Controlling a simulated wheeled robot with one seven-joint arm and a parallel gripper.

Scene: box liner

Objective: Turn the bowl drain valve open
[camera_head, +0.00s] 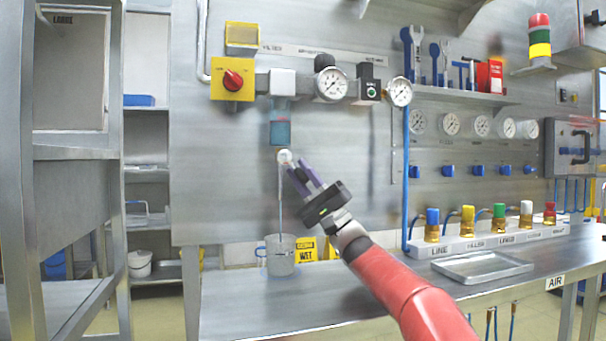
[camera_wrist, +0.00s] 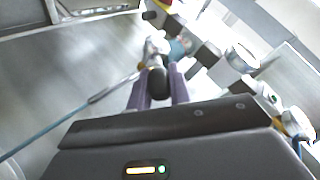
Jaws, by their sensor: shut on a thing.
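The filter bowl (camera_head: 280,131), blue and see-through, hangs under a silver filter body on the steel wall panel. Below it is the bowl drain valve (camera_head: 285,157), a small pale fitting; its dark knob (camera_wrist: 158,83) shows in the wrist view. My gripper (camera_head: 299,173) has purple fingers and reaches up from the lower right. Its fingers are shut on the valve's dark knob, one on each side. How far the valve is turned cannot be told. A thin drain tube (camera_head: 280,200) runs from the valve down towards a clear jug (camera_head: 281,256) on the bench.
A yellow box with a red rotary switch (camera_head: 233,80) is left of the filter, a gauge (camera_head: 331,84) to its right. A vertical blue hose (camera_head: 406,180) runs right of my gripper. A metal tray (camera_head: 481,267) lies on the bench (camera_head: 245,312). A shelf frame stands left.

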